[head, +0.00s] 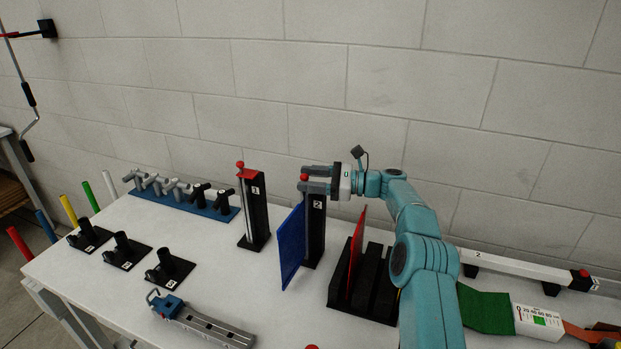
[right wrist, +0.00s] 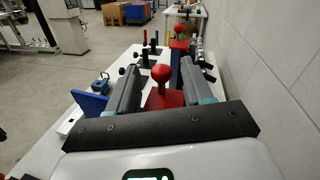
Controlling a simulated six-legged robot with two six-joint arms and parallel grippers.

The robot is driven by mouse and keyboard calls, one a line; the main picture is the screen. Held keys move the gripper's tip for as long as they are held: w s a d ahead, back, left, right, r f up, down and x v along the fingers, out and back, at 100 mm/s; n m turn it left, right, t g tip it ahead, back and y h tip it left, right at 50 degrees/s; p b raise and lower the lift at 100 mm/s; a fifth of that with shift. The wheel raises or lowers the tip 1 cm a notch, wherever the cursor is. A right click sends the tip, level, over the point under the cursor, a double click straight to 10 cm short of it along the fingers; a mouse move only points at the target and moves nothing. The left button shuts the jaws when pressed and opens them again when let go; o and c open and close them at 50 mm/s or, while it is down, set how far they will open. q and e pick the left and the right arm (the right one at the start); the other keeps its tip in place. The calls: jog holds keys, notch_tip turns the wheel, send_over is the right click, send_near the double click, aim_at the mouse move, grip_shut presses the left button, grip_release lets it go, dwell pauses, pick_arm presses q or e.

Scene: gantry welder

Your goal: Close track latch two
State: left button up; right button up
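Track latch two is the black post labelled 2 (head: 315,228), upright on the white table, with a red ball knob (head: 304,177) at its top. In the right wrist view the knob (right wrist: 162,75) stands on a red plate (right wrist: 160,98). My right gripper (head: 312,178) is at the top of this post, its fingers on either side of the knob. In the right wrist view the fingers are apart, with gaps beside the knob, so the gripper is open. A blue panel (head: 290,247) stands beside the post. My left gripper is not in view.
Post 1 (head: 255,210), with a red top and ball, stands to the left. A black slotted rack (head: 375,285) with a red panel (head: 357,240) is close below my right arm. A blue-grey rail (head: 205,325) lies in front. The block wall is close behind.

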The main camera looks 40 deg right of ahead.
jog(key=shift+d, duration=0.15)
jog(key=shift+s+d, duration=0.25)
jog(key=shift+s, duration=0.1)
jog(key=p+v, duration=0.5)
jog(key=v, duration=1)
jog(key=shift+s+p, duration=0.2)
jog(key=shift+p, duration=0.1)
jog(key=shift+a, duration=0.1)
